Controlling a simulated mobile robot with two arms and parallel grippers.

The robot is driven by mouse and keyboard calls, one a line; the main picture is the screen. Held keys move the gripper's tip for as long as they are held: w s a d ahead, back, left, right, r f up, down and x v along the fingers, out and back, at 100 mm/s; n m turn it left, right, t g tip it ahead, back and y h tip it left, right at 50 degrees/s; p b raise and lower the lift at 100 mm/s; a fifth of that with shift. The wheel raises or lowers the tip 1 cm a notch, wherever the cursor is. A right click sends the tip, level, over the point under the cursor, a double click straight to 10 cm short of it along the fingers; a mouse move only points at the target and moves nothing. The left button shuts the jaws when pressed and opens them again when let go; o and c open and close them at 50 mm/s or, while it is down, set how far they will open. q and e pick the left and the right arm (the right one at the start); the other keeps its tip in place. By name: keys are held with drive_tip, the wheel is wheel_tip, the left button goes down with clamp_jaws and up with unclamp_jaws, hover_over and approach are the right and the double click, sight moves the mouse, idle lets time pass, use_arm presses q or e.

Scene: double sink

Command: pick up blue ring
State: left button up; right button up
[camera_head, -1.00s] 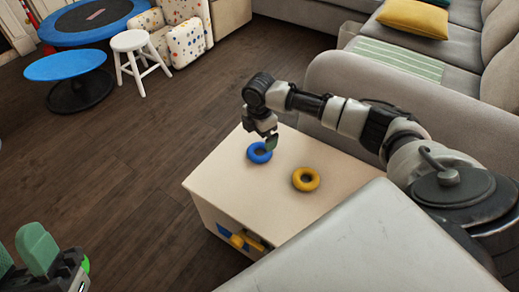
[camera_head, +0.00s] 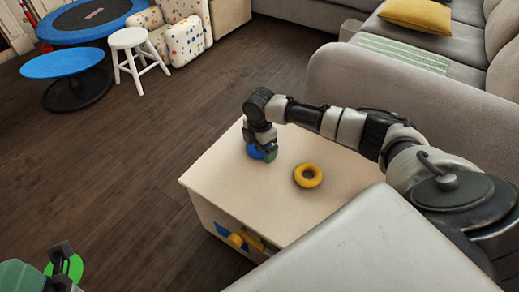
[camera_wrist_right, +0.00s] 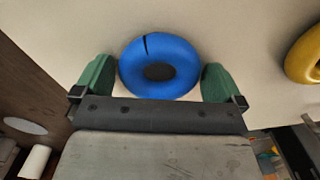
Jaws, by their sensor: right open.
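The blue ring (camera_head: 256,153) lies on the top of a cream box-like table (camera_head: 215,179), partly hidden by my right gripper in the head view. My right gripper (camera_head: 265,152) points down over it. In the right wrist view the whole blue ring (camera_wrist_right: 159,50) shows, with a thin dark line on its upper part. The green fingers of the right gripper (camera_wrist_right: 158,82) are open, one on each side of the ring, with a small gap visible at each side. My left gripper (camera_head: 55,272) is cut off at the bottom left corner, away from the table.
A yellow ring (camera_head: 308,175) lies on the same table, to the right of the blue one. A grey sofa (camera_head: 420,90) stands close behind on the right. A white stool (camera_head: 128,40) and a round blue table (camera_head: 62,63) stand far left. The dark floor between is clear.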

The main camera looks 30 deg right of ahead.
drive_tip(key=c, duration=0.7)
drive_tip(key=shift+r, duration=0.1)
